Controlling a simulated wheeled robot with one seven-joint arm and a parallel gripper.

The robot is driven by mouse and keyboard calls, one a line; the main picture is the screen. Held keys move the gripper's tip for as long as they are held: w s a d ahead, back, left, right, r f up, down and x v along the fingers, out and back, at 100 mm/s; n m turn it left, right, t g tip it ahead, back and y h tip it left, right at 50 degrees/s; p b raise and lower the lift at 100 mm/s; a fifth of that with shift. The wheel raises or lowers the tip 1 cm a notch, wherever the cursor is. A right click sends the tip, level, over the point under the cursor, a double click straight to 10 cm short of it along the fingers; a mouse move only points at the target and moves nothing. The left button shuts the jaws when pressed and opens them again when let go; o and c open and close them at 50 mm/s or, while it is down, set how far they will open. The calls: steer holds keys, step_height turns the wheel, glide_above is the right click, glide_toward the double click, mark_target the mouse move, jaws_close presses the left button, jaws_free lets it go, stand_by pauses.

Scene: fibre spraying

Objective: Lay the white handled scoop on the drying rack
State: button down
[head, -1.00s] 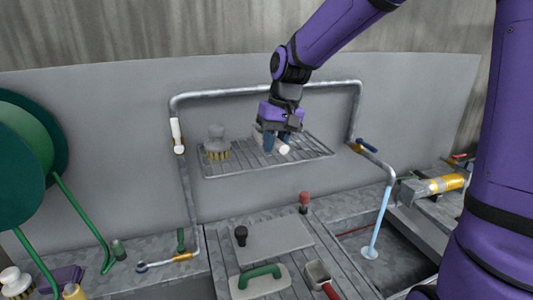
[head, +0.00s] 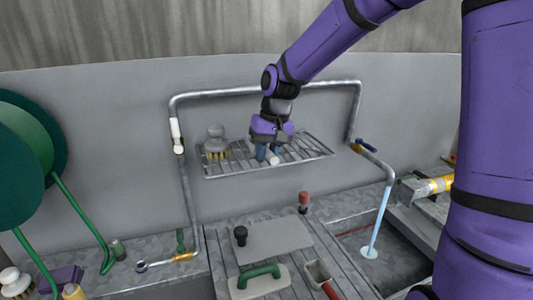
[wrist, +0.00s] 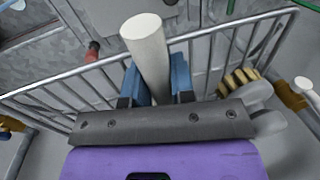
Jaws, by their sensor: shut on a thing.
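My gripper (head: 266,154) is shut on the white handle of the scoop (head: 272,159), at the drying rack (head: 309,153). In the wrist view the white handle (wrist: 147,50) stands between the two blue fingers (wrist: 158,84), its round end toward the camera's far side. The scoop's grey head shows only in part behind the gripper in the head view. The rack's wire bars lie just beneath or behind the fingers; I cannot tell whether the scoop touches them.
A grey-knobbed brush (head: 216,142) with yellow bristles stands on the rack's left end. A metal pipe (head: 230,92) frames the rack. Below are a green-handled float (head: 260,281) and a red-handled scoop (head: 318,273). The rack's right part is bare.

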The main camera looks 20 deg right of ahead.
steer(key=c, duration=1)
jaws_free()
steer(key=shift+o, duration=0.2)
step_height(320, 180, up, 12)
steer(key=d, duration=0.2)
steer(key=s+d+t+h, duration=0.1)
steer(key=s+d+t, duration=0.1)
steer(key=s, duration=1.1)
steer(key=s+d+t+h, duration=0.1)
steer(key=s+d+t, duration=0.2)
steer(key=s, duration=1.1)
steer(key=shift+d+f, duration=0.15)
steer(key=shift+d, duration=1.1)
